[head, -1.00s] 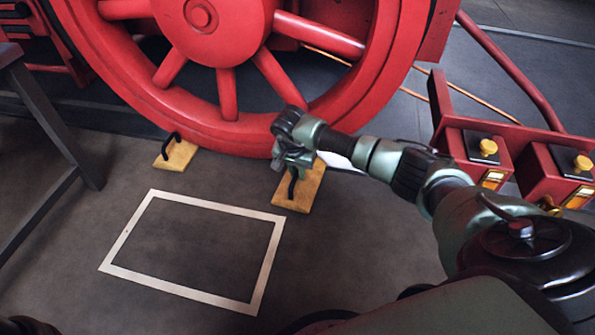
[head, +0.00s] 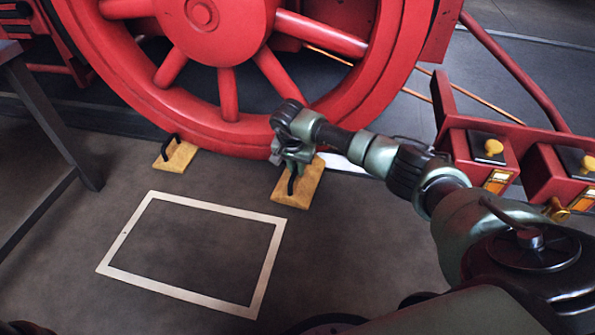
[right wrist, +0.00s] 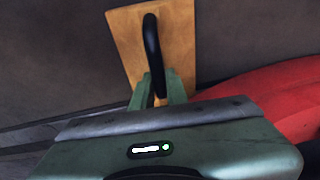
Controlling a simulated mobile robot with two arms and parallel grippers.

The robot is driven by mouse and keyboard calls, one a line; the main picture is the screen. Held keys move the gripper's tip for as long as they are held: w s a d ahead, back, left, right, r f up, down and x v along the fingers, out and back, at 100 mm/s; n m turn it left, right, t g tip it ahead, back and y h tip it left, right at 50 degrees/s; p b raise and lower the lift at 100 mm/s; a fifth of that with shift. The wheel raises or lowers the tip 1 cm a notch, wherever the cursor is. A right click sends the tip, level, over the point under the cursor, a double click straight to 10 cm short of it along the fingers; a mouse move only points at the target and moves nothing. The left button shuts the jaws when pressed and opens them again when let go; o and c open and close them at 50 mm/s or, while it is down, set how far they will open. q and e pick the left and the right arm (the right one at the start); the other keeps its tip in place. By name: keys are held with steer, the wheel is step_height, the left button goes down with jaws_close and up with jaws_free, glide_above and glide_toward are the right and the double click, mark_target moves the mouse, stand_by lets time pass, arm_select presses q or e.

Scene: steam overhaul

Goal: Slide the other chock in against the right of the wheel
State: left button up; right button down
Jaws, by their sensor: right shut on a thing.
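The red spoked wheel (head: 225,135) stands at the top of the head view. A yellow wooden chock (head: 304,189) with a black handle lies on the floor at the wheel's lower right. My right gripper (head: 292,168) is shut on this chock's handle. In the right wrist view the chock (right wrist: 178,48) and its black handle show between the green fingers, with the wheel (right wrist: 270,88) at the right. Whether the chock touches the wheel is hidden by my gripper. Another yellow chock (head: 176,157) sits at the wheel's lower left. My left gripper is not in view.
A white rectangle outline (head: 190,291) marks the floor in front, empty inside. A dark table leg (head: 55,135) stands at the left. Red boxes with yellow knobs (head: 492,150) stand at the right. The floor before the wheel is clear.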

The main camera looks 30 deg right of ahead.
steer(key=shift+w, duration=0.15)
steer(key=shift+w+d+b, duration=0.2)
steer(key=shift+w+b, duration=0.05)
steer(key=shift+w, duration=0.35)
steer(key=shift+w+d+b, duration=0.15)
steer(key=shift+w+b, duration=0.05)
steer(key=shift+w, duration=0.6)
steer(key=shift+w+d+r, duration=0.15)
steer(key=shift+w+d, duration=0.15)
steer(key=shift+w, duration=0.6)
steer(key=shift+d, duration=0.1)
